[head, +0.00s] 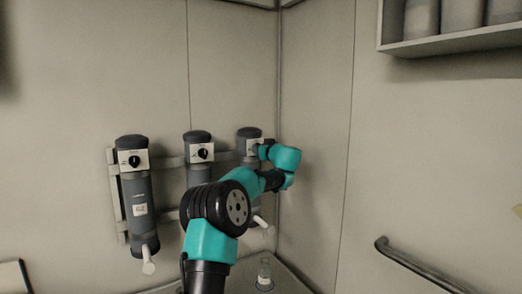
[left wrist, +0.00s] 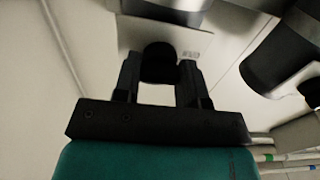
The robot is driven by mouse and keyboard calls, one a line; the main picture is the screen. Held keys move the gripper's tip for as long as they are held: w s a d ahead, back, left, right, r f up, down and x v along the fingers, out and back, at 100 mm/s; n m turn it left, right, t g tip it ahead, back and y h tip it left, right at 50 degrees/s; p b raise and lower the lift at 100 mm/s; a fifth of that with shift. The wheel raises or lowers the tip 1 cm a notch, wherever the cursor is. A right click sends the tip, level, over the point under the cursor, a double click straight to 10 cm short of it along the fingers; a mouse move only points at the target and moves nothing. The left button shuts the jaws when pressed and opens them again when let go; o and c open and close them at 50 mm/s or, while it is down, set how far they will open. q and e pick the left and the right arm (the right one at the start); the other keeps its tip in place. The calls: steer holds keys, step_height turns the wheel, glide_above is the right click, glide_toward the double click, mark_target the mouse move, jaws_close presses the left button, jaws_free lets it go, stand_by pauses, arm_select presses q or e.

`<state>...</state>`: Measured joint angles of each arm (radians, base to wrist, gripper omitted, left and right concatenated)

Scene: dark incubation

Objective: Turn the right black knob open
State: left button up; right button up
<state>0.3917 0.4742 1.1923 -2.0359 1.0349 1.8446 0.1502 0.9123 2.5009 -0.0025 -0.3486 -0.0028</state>
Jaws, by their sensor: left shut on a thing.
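Three dark grey cylinders hang in a row on the wall, each with a white plate carrying a black knob. The right cylinder (head: 249,132) has its knob hidden behind my left gripper (head: 262,151) in the head view. In the left wrist view, the right black knob (left wrist: 159,58) sits between the two fingers of my left gripper (left wrist: 160,72), which is shut on it. The white plate (left wrist: 195,43) shows behind the knob. My right gripper is in neither view.
The middle knob (head: 202,153) and left knob (head: 134,160) sit on their plates to the left. A small glass flask (head: 265,275) stands below the right cylinder. A dark handrail (head: 420,268) and a shelf (head: 450,41) are on the right wall.

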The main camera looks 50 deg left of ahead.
arm_select(q)
steer(key=o, duration=0.9)
steer(key=v, duration=1.7)
steer(key=shift+d, duration=0.2)
